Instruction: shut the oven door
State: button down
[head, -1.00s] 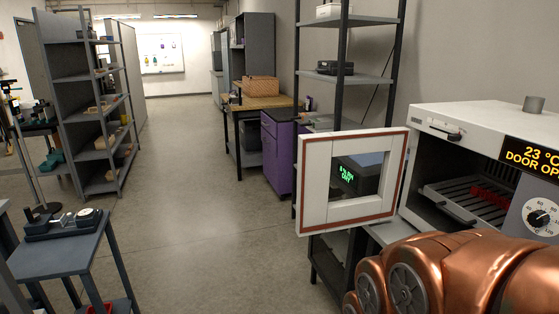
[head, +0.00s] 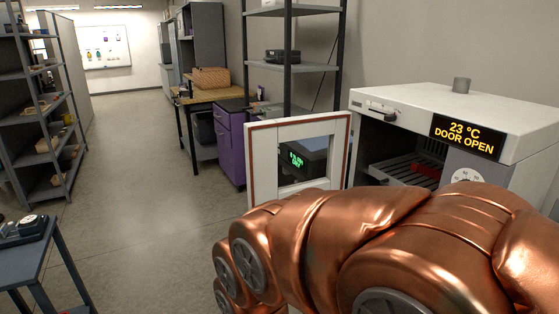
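The oven (head: 520,112) is a white box at the right, with a display (head: 466,137) reading "23 °C DOOR OPEN". Its door (head: 263,165), a white frame with a reddish-brown seal and a window, stands swung open at the left of the oven mouth. A rack with a red item (head: 426,168) shows inside the dark chamber. My copper-coloured arm fills the lower right and hides the door's lower right part and the oven's lower front. My gripper cannot be made out, so its state does not show. I cannot tell whether the arm touches the door.
A black-framed shelf (head: 316,67) stands behind the door. A purple cabinet (head: 232,146) and a wooden-topped bench (head: 222,93) stand beyond it. The floor (head: 150,200) in the middle is clear. A small grey table (head: 25,262) stands at the lower left.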

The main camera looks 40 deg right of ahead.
aim_at(261, 138)
jog(key=i, duration=2.55)
jog(key=z, duration=3.4)
jog(key=k, duration=0.5)
jog(key=u, duration=0.9)
jog(key=i, duration=0.3)
jog(key=u, duration=1.35)
